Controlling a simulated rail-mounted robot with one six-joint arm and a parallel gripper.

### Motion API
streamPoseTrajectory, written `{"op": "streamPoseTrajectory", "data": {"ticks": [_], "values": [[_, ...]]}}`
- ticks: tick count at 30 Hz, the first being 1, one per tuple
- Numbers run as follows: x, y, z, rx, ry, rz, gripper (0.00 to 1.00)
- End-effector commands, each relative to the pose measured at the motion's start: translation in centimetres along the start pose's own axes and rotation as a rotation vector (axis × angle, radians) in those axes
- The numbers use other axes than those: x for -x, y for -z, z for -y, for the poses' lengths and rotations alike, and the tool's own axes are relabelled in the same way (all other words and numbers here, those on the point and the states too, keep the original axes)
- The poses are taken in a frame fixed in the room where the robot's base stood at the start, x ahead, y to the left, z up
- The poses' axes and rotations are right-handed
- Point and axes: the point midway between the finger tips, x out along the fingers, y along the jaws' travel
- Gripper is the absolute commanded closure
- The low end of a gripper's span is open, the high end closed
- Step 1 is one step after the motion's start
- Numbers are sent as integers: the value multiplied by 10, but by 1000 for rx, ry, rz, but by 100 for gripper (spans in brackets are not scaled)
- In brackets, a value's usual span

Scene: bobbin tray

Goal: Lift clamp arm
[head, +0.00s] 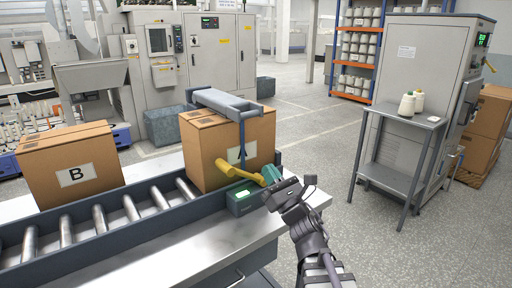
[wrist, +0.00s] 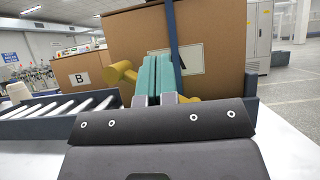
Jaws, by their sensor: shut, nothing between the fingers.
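A grey clamp arm (head: 228,103) lies across the top of a cardboard box (head: 208,160), with a blue upright running down the box's front; the upright also shows in the wrist view (wrist: 173,30). My gripper (head: 270,174) is at the handle's right end in the head view. In the wrist view its teal fingers (wrist: 158,76) are together and empty, in front of the handle (wrist: 120,74) and hiding its middle. I cannot tell whether they touch it.
The box labelled A (wrist: 200,62) sits at the right end of a roller conveyor (head: 100,222). A box labelled B (head: 70,165) stands to the left. A small side table (head: 404,118) with cones is at right. Open floor lies between.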

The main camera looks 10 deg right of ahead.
Motion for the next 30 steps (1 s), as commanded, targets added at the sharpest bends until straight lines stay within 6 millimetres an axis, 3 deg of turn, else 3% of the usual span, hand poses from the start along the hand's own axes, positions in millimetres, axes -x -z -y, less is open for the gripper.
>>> {"op": "streamPoseTrajectory", "data": {"ticks": [9, 13, 26, 30], "values": [[-2, -2, 0, 6, -4, 3, 100], [-14, -4, 0, 4, -3, 3, 100], [-106, -6, 0, 2, -3, 3, 100], [-123, -26, 0, 2, -1, 3, 100]]}}
